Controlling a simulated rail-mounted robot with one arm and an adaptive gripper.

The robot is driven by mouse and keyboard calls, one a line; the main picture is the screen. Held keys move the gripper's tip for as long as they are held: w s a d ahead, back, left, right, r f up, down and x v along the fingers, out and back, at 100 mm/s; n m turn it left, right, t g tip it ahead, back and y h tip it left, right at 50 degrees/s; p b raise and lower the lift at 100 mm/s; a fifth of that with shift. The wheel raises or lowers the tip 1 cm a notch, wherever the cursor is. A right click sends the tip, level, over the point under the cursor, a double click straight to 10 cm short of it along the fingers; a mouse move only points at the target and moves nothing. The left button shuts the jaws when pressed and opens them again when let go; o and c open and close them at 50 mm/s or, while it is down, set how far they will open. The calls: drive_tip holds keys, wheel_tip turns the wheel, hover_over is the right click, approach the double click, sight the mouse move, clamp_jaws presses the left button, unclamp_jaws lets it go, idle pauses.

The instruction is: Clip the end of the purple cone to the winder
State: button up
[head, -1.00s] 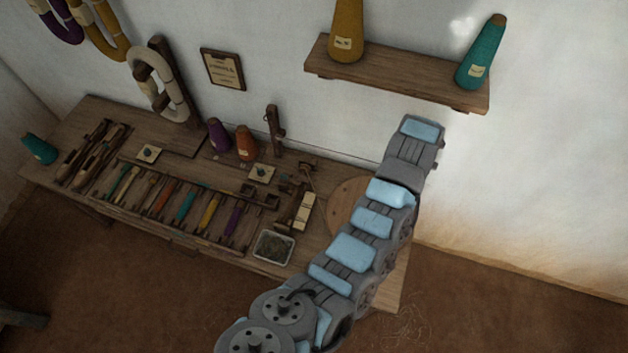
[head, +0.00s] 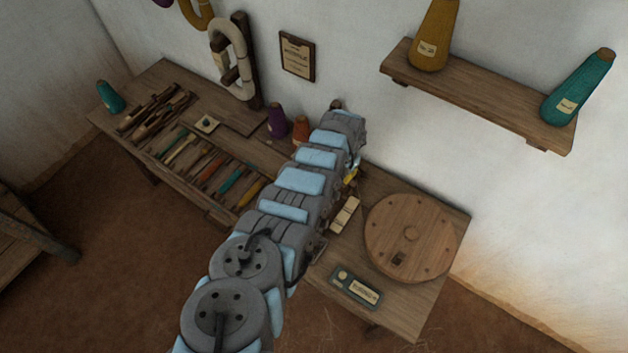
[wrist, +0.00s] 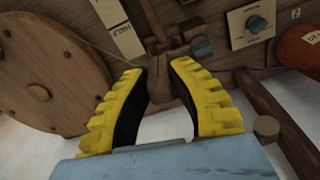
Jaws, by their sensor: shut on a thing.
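The purple cone (head: 277,121) stands at the back of the bench, left of my gripper, beside an orange cone (head: 301,130). A brown wooden mechanism (wrist: 172,38), which looks like the winder, lies right at the fingertips. I cannot tell whether they touch it.
A round wooden disc (head: 412,238) lies on the bench right of my arm, with a grey labelled device (head: 357,288) before it. A wooden post (wrist: 280,115) stands close to my gripper. The wall shelf (head: 480,98) holds two cones. Shuttles and tools fill the bench's left.

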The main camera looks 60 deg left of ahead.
drive_tip(key=shift+n, duration=0.8)
drive_tip(key=s+a+f+b, duration=0.1)
drive_tip(key=s+f+b, duration=0.1)
drive_tip(key=s+a+f+b, duration=0.1)
drive_tip(key=s+f+b, duration=0.1)
drive_tip(key=s+f, duration=0.1)
drive_tip(key=s+a+f+b, duration=0.1)
drive_tip(key=s+f+b, duration=0.1)
drive_tip(key=s+f, duration=0.1)
drive_tip(key=shift+s+a+b, duration=0.25)
drive_tip(key=shift+a+b, duration=0.05)
drive_tip(key=shift+a, duration=0.1)
drive_tip(key=shift+f+b, duration=1.15)
drive_tip(key=shift+f, duration=0.55)
drive_tip(key=o, duration=1.2)
drive_tip(key=shift+o, duration=0.2)
wheel_tip(320, 180, up, 8)
drive_tip(key=p, duration=0.8)
drive_tip(key=shift+p, duration=0.4)
